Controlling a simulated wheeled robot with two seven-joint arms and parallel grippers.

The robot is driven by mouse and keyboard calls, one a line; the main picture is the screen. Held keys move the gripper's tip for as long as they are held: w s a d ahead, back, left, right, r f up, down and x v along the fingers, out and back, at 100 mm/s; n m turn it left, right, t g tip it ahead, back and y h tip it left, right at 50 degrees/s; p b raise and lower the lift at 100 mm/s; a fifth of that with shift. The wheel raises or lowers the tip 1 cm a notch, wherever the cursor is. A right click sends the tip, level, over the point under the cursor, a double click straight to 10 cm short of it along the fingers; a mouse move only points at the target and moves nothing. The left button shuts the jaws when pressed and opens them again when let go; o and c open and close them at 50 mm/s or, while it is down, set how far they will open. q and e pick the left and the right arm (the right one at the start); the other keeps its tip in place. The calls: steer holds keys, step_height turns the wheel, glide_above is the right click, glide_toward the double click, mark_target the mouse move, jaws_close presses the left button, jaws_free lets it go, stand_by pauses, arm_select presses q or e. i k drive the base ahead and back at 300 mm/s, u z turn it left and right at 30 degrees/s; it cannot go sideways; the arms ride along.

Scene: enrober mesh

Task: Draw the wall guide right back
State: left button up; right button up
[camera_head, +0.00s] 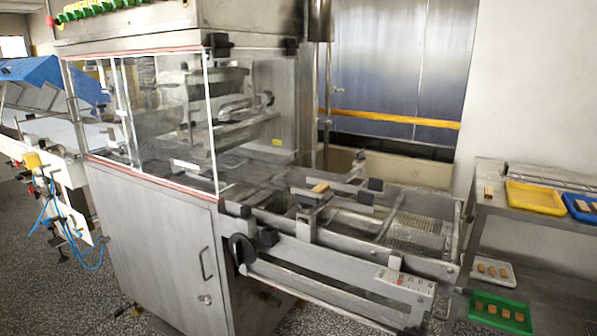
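A steel enrober (155,230) with a clear guard stands at left and centre. Its outfeed frame (340,272) reaches to the right, with a wire mesh (418,232) at its far end. Metal bars with black end blocks cross above the frame; I cannot tell for certain which one is the wall guide. A small tan piece (320,187) sits on one of these bars. A white scale plate (405,281) with a red mark is on the near side rail. A round black knob (243,248) is at the rail's left end. Neither of my grippers shows.
A steel side table (490,207) at right holds a yellow tray (535,187) and a blue tray (575,198). Its lower shelf holds a white tray (478,260) and a green tray (485,312) with several brown pieces. Blue hoses (70,250) hang at left.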

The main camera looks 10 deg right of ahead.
mark_target(375, 185)
steer(key=k, duration=0.6)
steer(key=z, duration=0.7)
steer(key=i, duration=1.05)
steer(key=u, duration=0.5)
